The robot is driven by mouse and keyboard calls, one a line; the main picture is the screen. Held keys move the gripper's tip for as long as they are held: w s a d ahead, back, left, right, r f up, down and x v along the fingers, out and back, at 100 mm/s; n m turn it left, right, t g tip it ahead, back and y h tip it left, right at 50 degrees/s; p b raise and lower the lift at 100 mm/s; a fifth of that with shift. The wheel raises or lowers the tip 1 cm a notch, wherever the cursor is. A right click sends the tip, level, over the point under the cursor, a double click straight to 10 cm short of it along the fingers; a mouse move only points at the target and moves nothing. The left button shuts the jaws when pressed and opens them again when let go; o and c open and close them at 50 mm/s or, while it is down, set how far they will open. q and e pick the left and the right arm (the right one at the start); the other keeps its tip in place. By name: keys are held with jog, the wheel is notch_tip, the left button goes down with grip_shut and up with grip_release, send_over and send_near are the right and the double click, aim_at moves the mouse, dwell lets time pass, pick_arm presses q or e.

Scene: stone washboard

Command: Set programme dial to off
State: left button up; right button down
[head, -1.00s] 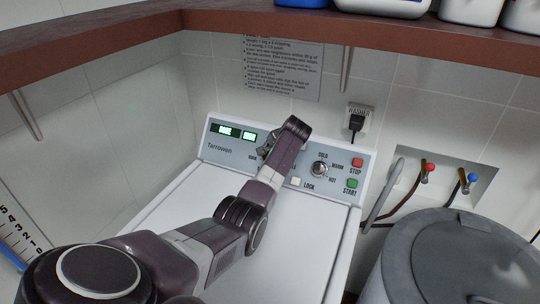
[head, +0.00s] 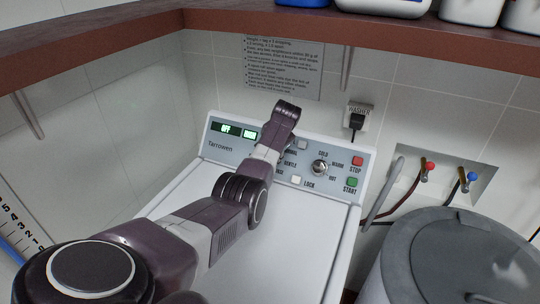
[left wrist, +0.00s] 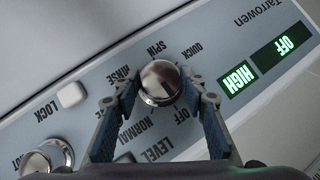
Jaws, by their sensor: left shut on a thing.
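The programme dial (left wrist: 160,82) is a shiny metal knob on the washer's control panel (head: 218,143), ringed by labels such as OFF, QUICK, SPIN, RINSE and NORMAL. My left gripper (left wrist: 158,100) is shut on the dial, one blue-padded finger on each side. In the head view my left arm (head: 262,155) hides the dial and the fingers. Which way the dial points is hard to tell. The left display (left wrist: 290,42) reads OFF and the one beside it (left wrist: 239,79) reads HIGH. My right gripper is not in view.
A temperature knob (head: 320,168), white LOCK button (head: 296,180), red STOP button (head: 357,162) and green START button (head: 351,183) sit right of the dial. A brown shelf (head: 400,42) overhangs the back. A grey lidded bin (head: 450,260) stands at right.

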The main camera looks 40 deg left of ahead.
pick_arm(q)
jog(key=shift+s+f, duration=0.1)
jog(key=o, duration=1.2)
jog(key=shift+c, duration=0.2)
jog(key=shift+d+r, duration=0.25)
jog(key=shift+r, duration=0.4)
jog(key=v, duration=1)
jog(key=shift+s+r, duration=0.2)
jog(key=shift+r, duration=0.1)
jog(key=shift+d, duration=0.15)
